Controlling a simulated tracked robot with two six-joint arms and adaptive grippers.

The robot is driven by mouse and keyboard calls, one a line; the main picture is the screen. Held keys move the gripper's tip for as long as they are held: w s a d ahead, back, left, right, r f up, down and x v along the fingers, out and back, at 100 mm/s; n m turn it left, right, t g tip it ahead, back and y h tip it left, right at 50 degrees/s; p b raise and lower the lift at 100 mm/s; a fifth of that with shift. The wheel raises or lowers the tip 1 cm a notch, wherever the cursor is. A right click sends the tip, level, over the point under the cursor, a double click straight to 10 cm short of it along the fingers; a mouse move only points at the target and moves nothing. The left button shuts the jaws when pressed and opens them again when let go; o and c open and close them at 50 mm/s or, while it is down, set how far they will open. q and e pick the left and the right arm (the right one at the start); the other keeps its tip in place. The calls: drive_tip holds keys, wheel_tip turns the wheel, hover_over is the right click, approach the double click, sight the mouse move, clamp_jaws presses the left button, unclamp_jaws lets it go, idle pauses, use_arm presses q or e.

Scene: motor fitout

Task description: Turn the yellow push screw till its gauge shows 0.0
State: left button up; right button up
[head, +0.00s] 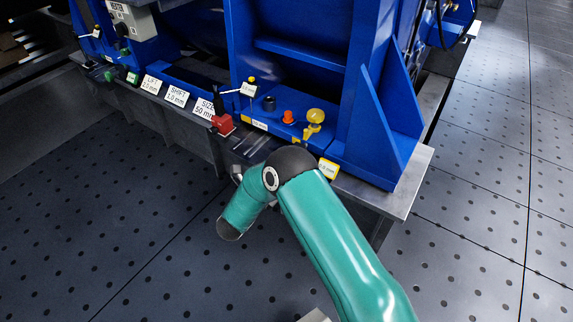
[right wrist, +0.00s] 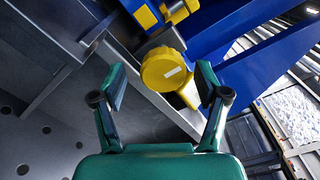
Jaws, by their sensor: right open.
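The yellow push screw (head: 315,117) is a round yellow knob on a yellow bracket at the blue frame's foot. In the right wrist view its knob (right wrist: 160,68), with a white mark on its face, lies between and just beyond the fingertips. My right gripper (right wrist: 161,82) is open around empty space, and I see no clear contact. In the head view my arm hides this gripper. A yellow gauge plate (head: 329,169) is partly covered by my arm; its ending looks like "0 mm", but the full number is unreadable. My left gripper is out of view.
White plates for lift (head: 151,84), shift (head: 177,95) and size (head: 205,108) line the bench edge. A red block (head: 222,124) and an orange knob (head: 288,117) stand left of the screw. A blue gusset (head: 390,130) rises at right. The perforated floor is clear.

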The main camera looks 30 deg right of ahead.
drive_tip(key=v, duration=0.9)
drive_tip(key=shift+a, duration=0.35)
drive_tip(key=shift+f, duration=0.1)
idle(1.1)
